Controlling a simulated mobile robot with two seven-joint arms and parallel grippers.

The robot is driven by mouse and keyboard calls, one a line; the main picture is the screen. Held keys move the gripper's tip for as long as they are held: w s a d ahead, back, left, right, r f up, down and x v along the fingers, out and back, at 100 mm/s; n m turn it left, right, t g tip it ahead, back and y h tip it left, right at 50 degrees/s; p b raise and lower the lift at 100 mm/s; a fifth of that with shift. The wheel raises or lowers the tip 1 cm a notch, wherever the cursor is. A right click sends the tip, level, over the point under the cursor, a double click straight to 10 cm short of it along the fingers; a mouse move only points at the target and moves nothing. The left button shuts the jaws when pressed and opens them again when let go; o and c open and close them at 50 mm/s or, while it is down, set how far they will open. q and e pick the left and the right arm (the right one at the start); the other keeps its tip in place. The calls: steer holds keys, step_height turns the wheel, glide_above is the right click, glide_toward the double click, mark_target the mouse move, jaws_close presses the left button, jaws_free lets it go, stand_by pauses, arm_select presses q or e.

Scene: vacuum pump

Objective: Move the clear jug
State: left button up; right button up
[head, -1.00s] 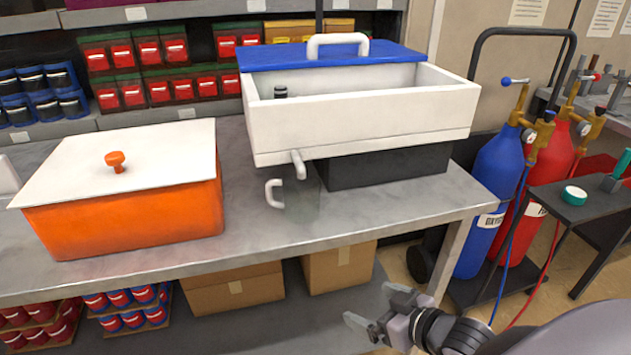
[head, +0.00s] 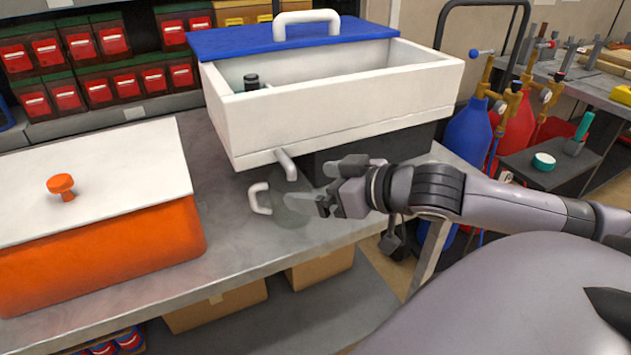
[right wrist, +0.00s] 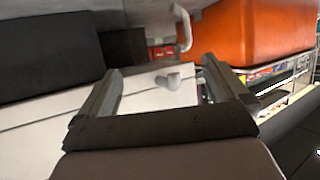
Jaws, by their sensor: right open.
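The clear jug (head: 289,209) stands on the grey metal bench under the spout (head: 286,164) of the white tank (head: 340,110). Its white handle (head: 260,198) points left. My right gripper (head: 324,187) is open at the jug's right side, fingertips pointing left toward it; the head view does not settle whether they touch. In the right wrist view, the open fingers (right wrist: 163,80) have no object gripped between them. The white handle (right wrist: 184,30) and the spout (right wrist: 172,80) show beyond them; the clear body is hard to make out. My left gripper is not in view.
An orange box (head: 110,250) with a white lid stands left of the jug. The tank rests on a black block (head: 385,150) behind the jug. Blue (head: 467,135) and red (head: 515,125) gas cylinders stand right of the bench. The bench (head: 225,225) is clear between box and jug.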

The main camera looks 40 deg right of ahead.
mark_target(301, 185)
steer(key=shift+w, duration=0.1)
steer(key=shift+x, duration=3.55)
steer(key=shift+f, duration=0.1)
steer(key=c, duration=1)
steer(key=shift+o, duration=0.2)
steer(key=shift+a, duration=0.1)
